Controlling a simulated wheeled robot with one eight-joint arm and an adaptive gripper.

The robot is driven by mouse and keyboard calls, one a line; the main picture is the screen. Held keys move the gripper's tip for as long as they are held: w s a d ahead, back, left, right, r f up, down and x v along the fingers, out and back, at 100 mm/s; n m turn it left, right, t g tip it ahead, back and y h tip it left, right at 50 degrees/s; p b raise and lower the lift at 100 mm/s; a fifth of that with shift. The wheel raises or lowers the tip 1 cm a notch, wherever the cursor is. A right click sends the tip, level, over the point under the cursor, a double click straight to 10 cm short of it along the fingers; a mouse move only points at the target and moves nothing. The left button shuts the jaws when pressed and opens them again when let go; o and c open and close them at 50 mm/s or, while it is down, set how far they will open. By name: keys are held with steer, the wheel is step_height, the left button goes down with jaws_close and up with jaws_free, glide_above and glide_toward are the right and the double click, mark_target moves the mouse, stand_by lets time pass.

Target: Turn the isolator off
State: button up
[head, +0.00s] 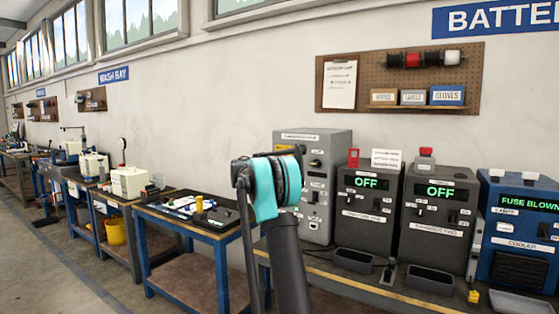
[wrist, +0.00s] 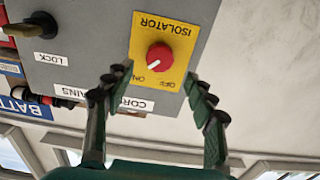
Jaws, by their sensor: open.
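The isolator is a red round knob (wrist: 159,57) on a yellow plate (wrist: 178,72) fixed to a grey panel, upside down in the wrist view. My gripper (wrist: 158,84) is open. Its two dark fingers stand either side of the lower plate, short of the knob, with nothing between them. In the head view my arm covers part of the grey cabinet (head: 318,215), and I cannot make out the isolator or the fingers there.
A LOCK label and a dark knob (wrist: 38,27) sit beside the isolator. In the head view, two dark units (head: 367,235) reading OFF and a blue cooler unit (head: 522,230) reading FUSE BLOWN stand to the right. A bench (head: 180,225) with small parts is on the left.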

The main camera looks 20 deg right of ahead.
steer(key=x, duration=0.5)
steer(key=shift+w+d, duration=0.2)
steer(key=shift+d, duration=0.1)
steer(key=shift+c, duration=0.2)
steer(key=c, duration=1.1)
steer(key=shift+n, duration=0.3)
steer(key=shift+w+a+f+n, duration=0.1)
steer(key=shift+n, duration=4.2)
steer(key=shift+w+a+f+n, duration=0.1)
steer(key=shift+f+n, duration=0.05)
steer(key=shift+n, duration=4.15)
